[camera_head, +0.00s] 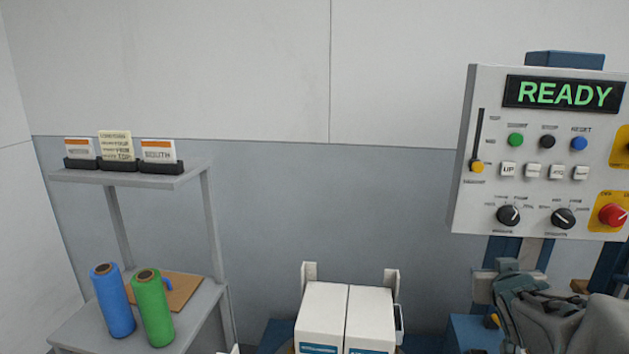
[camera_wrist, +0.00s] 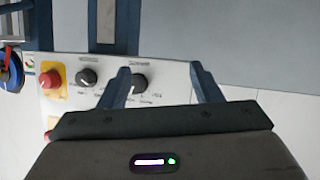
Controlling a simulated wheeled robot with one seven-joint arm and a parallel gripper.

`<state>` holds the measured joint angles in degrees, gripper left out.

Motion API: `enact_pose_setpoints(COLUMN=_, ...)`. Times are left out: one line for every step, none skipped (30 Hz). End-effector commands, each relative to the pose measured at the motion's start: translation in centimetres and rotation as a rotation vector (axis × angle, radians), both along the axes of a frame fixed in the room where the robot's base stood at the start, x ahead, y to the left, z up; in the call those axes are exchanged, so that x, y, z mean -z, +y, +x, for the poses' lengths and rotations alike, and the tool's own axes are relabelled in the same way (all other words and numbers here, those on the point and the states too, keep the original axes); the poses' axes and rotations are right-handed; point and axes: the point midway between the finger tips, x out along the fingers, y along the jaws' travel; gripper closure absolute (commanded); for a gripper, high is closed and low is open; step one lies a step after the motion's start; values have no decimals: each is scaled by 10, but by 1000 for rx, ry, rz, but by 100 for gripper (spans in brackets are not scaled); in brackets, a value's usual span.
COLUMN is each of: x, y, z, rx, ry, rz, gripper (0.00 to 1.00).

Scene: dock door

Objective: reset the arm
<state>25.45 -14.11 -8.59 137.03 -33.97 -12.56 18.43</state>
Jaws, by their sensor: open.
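My gripper (camera_wrist: 161,84) is open and empty in the wrist view, its two blue-grey fingers apart. The left finger overlaps the view of the control panel, near its knobs; the right finger shows against the grey wall. I cannot tell how far the fingers are from the panel. In the head view my arm and gripper body are at the lower right, below the panel; the fingertips are hard to make out there.
The control panel (camera_head: 480,185) reads READY and has a red button (camera_head: 612,215). Two white boxes (camera_head: 320,313) stand at bottom centre. At left, a grey shelf (camera_head: 192,178) holds card holders above and blue (camera_head: 112,300) and green (camera_head: 153,307) rolls below. The wall between is bare.

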Motion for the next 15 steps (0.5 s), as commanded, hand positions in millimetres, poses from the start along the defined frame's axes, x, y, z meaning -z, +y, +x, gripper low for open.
enact_pose_setpoints(x=5, y=18, z=-2, rx=-4, ry=51, rz=24, gripper=42)
enact_pose_setpoints(x=11, y=28, z=-5, rx=-2, ry=88, rz=42, gripper=42)
enact_pose_setpoints(x=18, y=41, z=-9, rx=-3, ry=138, rz=64, gripper=42)
enact_pose_setpoints(x=23, y=52, z=-13, rx=-5, ry=178, rz=82, gripper=42)
enact_pose_setpoints(x=28, y=63, z=-17, rx=-11, ry=218, rz=99, gripper=42)
enact_pose_setpoints(x=36, y=78, z=-24, rx=-19, ry=271, rz=124, gripper=42)
enact_pose_setpoints(x=41, y=90, z=-30, rx=-28, ry=314, rz=140, gripper=42)
enact_pose_setpoints(x=46, y=102, z=-37, rx=-39, ry=357, rz=158, gripper=42)
enact_pose_setpoints(x=53, y=118, z=-46, rx=-56, ry=416, rz=181, gripper=42)
enact_pose_setpoints(x=57, y=130, z=-54, rx=-70, ry=460, rz=198, gripper=42)
enact_pose_setpoints(x=62, y=142, z=-62, rx=-86, ry=504, rz=214, gripper=42)
enact_pose_setpoints(x=67, y=158, z=-73, rx=-109, ry=563, rz=235, gripper=42)
enact_pose_setpoints(x=71, y=169, z=-82, rx=-127, ry=604, rz=248, gripper=42)
enact_pose_setpoints(x=74, y=179, z=-91, rx=-145, ry=645, rz=261, gripper=42)
enact_pose_setpoints(x=77, y=192, z=-102, rx=-167, ry=693, rz=276, gripper=42)
